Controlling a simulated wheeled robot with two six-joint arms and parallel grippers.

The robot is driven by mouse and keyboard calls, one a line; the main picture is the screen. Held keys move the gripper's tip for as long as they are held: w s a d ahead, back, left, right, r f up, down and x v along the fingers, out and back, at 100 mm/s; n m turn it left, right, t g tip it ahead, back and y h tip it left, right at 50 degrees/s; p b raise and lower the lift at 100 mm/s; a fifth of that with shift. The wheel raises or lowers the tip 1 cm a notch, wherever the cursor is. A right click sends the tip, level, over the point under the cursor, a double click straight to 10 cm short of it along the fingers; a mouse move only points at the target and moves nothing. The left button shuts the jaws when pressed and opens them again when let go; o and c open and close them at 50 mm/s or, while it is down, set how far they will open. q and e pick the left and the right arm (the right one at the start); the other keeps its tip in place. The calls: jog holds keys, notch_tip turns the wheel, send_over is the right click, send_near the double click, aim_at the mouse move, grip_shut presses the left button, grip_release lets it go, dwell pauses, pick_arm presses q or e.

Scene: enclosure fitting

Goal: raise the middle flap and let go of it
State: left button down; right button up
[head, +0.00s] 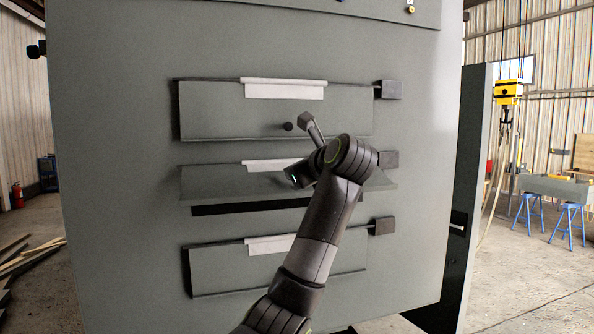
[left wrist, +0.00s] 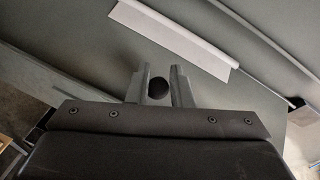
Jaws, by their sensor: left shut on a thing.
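The middle flap (head: 230,184) is a grey panel under a white strip (head: 262,165) on the cabinet front. It is tilted outward, its lower edge standing off the cabinet, with a dark opening (head: 235,209) showing below it. My left gripper (head: 299,175) is at the flap's middle, and the arm hides part of the flap. In the left wrist view, my left gripper (left wrist: 158,78) has its two fingers on either side of a round black knob (left wrist: 158,91) and is shut on it. The head view does not show the fingertips or this knob. My right gripper is in neither view.
An upper flap (head: 220,112) with a black knob (head: 288,127) and a lower flap (head: 215,269) lie near flat on the cabinet. Dark blocks (head: 388,90) stick out at the right ends of the flaps. A darker panel (head: 474,150) stands right of the cabinet.

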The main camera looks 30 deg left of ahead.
pick_arm(q)
jog(key=shift+r, duration=0.1)
jog(key=c, duration=1.6)
grip_release()
jog(key=shift+w, duration=0.1)
jog(key=shift+o, duration=1.2)
jog(key=shift+w+d, duration=0.1)
jog(key=shift+w, duration=0.05)
jog(key=shift+o, duration=0.2)
jog(key=shift+w+f, duration=0.25)
jog(key=shift+f, duration=0.05)
jog(key=b+v, duration=0.6)
jog(key=v, duration=1.1)
jog(key=shift+s+d, duration=0.2)
jog(key=shift+w, duration=0.1)
